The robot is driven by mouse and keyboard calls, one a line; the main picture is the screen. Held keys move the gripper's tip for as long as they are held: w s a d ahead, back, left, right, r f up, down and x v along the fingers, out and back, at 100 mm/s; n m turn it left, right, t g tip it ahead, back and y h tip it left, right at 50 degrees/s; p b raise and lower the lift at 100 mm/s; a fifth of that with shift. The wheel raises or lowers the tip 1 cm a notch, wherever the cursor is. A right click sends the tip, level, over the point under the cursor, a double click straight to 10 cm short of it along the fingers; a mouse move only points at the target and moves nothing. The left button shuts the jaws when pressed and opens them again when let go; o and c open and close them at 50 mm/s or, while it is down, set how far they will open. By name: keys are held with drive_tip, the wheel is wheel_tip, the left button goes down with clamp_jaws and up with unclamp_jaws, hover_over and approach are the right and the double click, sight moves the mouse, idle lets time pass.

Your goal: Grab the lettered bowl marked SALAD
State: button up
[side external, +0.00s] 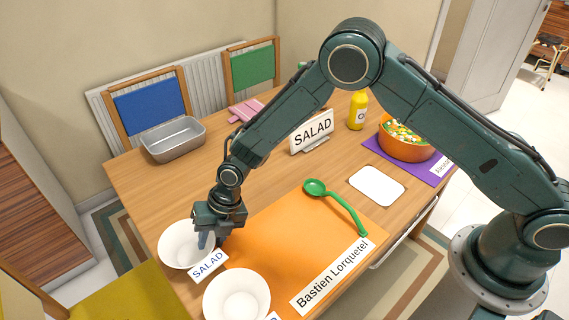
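A white bowl (176,251) stands near the table's front left edge, with a white label reading SALAD (208,265) at its front right. My gripper (212,238) points down at the bowl's right side, with its fingers low over the rim. Whether they touch the rim, and whether they are open or shut, I cannot tell. The gripper hides part of the bowl's right rim. A second white bowl (237,296) stands nearer the camera, and its label (272,316) is cut off by the frame's bottom edge.
An orange placemat (270,250) labelled Bastien Lorquetel holds a green ladle (335,205). Behind are a SALAD sign (312,131), a metal pan (173,139), a yellow bottle (358,110), a filled orange bowl (405,148) and a white card (378,186).

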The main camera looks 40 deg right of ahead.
clamp_jaws()
drive_tip(key=shift+r, duration=0.2)
wheel_tip(320, 180, up, 20)
drive_tip(key=shift+f, duration=0.15)
idle(0.6)
idle(0.5)
